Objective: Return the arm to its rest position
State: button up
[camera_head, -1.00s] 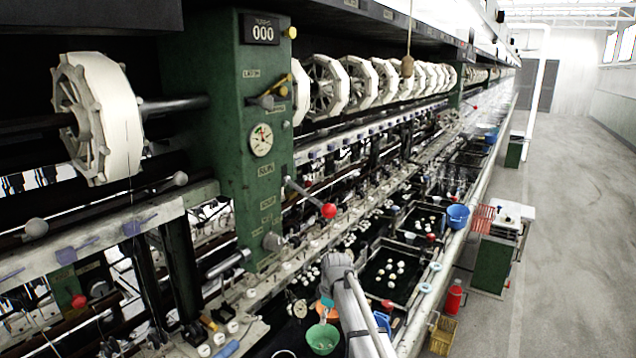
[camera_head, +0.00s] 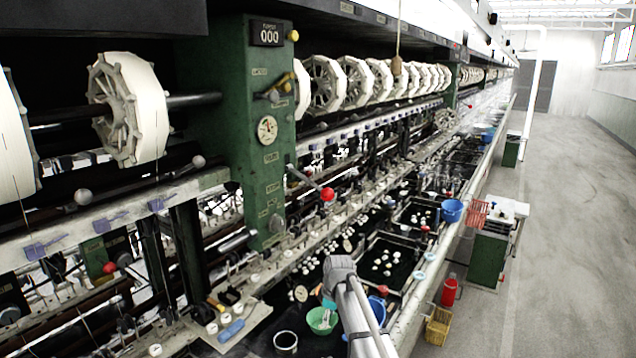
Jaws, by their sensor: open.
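My arm (camera_head: 357,310) shows at the bottom centre, its grey rounded joint uppermost and its links running down out of the frame. It stands in front of the basins along the reeling machine (camera_head: 262,150). My gripper cannot be made out; it is out of the frame or hidden by the arm. A green bowl (camera_head: 320,322) is just left of the arm in the picture, with a teal and orange item at its rim. A blue item (camera_head: 377,308) is just right of the arm.
Dark basins (camera_head: 390,260) with white cocoons line the machine. A red-knobbed lever (camera_head: 327,195) sticks out. The aisle floor (camera_head: 570,230) is clear.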

jog(key=s+d+f+m+b, duration=0.3)
jog(key=s+d+m, duration=0.1)
jog(key=s, duration=0.3)
jog(key=s+d+f+m+h+b, duration=0.1)
jog(key=s+d+f+m+b, duration=0.2)
jog(key=s+d+m, duration=0.2)
jog(key=s+d+f+m+b, duration=0.3)
jog(key=s+d+f+m, duration=0.1)
jog(key=s, duration=0.7)
jog(key=shift+s+d+m+g+h, duration=0.3)
jog(key=shift+d+m, duration=0.1)
jog(key=shift+d, duration=0.15)
